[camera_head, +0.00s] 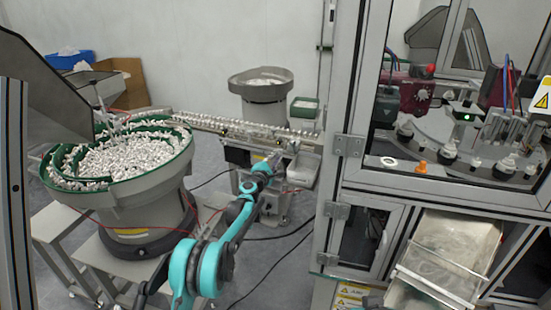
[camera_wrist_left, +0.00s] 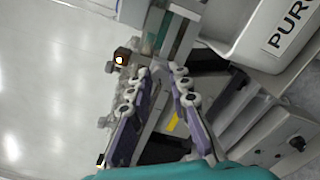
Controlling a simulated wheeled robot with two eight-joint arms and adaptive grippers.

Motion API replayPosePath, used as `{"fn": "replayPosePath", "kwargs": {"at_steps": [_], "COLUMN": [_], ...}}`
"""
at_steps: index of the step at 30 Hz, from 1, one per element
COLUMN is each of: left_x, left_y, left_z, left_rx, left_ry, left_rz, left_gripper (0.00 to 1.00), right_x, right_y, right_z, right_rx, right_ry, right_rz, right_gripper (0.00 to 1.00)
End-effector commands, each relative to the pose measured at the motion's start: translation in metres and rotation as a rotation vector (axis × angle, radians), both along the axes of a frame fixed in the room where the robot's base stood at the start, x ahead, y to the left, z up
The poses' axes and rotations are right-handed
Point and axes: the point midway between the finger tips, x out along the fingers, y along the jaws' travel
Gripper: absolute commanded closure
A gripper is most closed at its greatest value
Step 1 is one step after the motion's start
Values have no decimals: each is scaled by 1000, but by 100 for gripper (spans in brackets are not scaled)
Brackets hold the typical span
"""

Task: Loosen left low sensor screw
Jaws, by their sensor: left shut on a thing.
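My left gripper (camera_head: 277,160) reaches the track end beside the glass-walled machine in the head view. In the left wrist view the gripper (camera_wrist_left: 164,72) has its two purple-grey fingers converging on the metal bracket (camera_wrist_left: 172,45) below the track. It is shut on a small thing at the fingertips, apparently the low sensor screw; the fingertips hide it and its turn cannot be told. A small brown block with a bright white spot (camera_wrist_left: 121,57), perhaps a sensor, sits just left of the fingertips. My right gripper is not in view.
A linear feed track (camera_head: 235,126) runs from the green-rimmed bowl feeder (camera_head: 187,150) to the machine frame (camera_head: 352,130). A pale bin (camera_head: 302,172) stands close right of the gripper; its lettered side shows in the wrist view (camera_wrist_left: 262,35). Cables lie on the floor.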

Motion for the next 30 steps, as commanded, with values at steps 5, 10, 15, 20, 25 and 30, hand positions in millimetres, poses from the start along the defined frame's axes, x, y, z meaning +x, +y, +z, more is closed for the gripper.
{"fn": "replayPosePath", "kwargs": {"at_steps": [5, 10, 15, 20, 25, 30], "left_x": [0, 0, 0, 0, 0, 0], "left_y": [0, 0, 0, 0, 0, 0], "left_z": [-1, -1, -1, -1, -1, -1], "left_rx": [-101, -167, -202, -214, -215, -214], "left_ry": [38, 64, 77, 82, 82, 82], "left_rz": [0, 0, 0, 0, 0, -1], "left_gripper": [100, 100, 100, 100, 100, 76], "right_x": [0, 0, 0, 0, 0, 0], "right_y": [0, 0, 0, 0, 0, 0], "right_z": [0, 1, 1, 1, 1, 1], "right_rx": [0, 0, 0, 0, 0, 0], "right_ry": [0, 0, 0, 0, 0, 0], "right_rz": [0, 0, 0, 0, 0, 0], "right_gripper": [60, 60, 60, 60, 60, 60]}}
